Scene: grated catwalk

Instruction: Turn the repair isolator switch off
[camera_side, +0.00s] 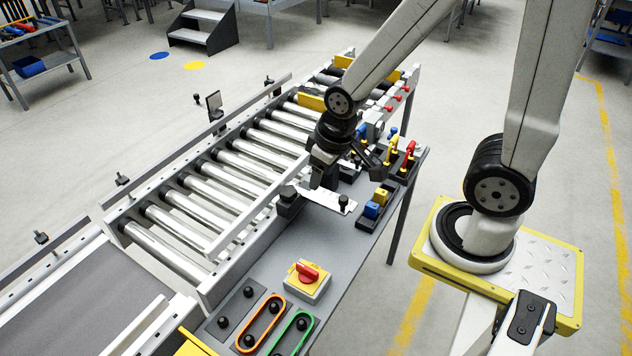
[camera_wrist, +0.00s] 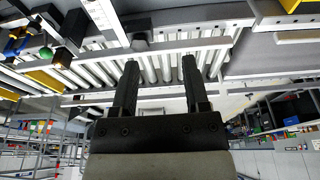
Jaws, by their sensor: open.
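The repair isolator switch is a grey box with a yellow face and a red rotary handle (camera_side: 307,271), on the near part of the grey bench in the side view. The handle lies slantwise across the yellow face; I cannot read any position marks. My gripper (camera_side: 340,178) is above the bench, well behind the switch and apart from it. In the wrist view my gripper (camera_wrist: 160,65) shows two black fingers spread apart with nothing between them. A yellow patch at that view's top right edge may be the switch, but it is cut off.
A roller conveyor (camera_side: 228,160) runs along the bench's left side. Orange (camera_side: 261,322) and green (camera_side: 291,335) loops lie on the near bench. Blue and yellow blocks (camera_side: 376,204) and red-handled tools (camera_side: 409,150) stand near the far end. The bench (camera_side: 330,235) is clear between blocks and switch.

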